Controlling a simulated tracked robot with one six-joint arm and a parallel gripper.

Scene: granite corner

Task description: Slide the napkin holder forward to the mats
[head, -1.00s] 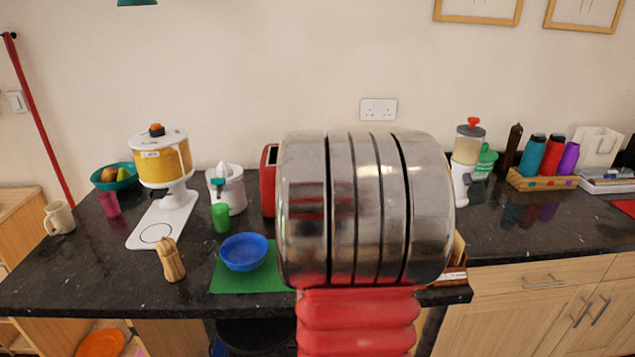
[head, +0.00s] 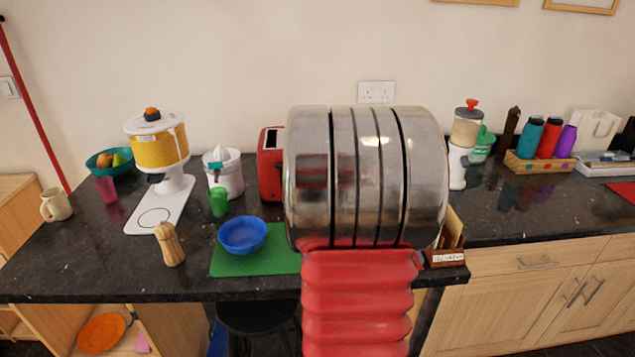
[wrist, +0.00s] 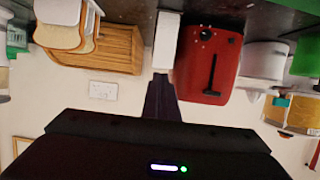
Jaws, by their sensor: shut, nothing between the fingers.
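A small wooden holder (head: 449,256) with a white front label and upright pieces stands at the counter's front edge, right of my arm in the head view. It may be the napkin holder; my arm hides its left part. A green mat (head: 228,263) lies left of my arm under a blue bowl (head: 242,236). A red mat (head: 626,190) shows at the far right. My gripper (wrist: 161,78) shows dark and shut, with nothing held, in the upside-down wrist view. A white block (wrist: 167,40) appears by its tips; I cannot tell what it is or whether they touch.
A red toaster (wrist: 207,62) and a wooden bread bin with bread slices (wrist: 110,47) flank the gripper in the wrist view. A pepper mill (head: 169,244), juicer (head: 223,174) and drink dispenser (head: 158,147) stand left. Clear granite (head: 515,215) lies right of the holder.

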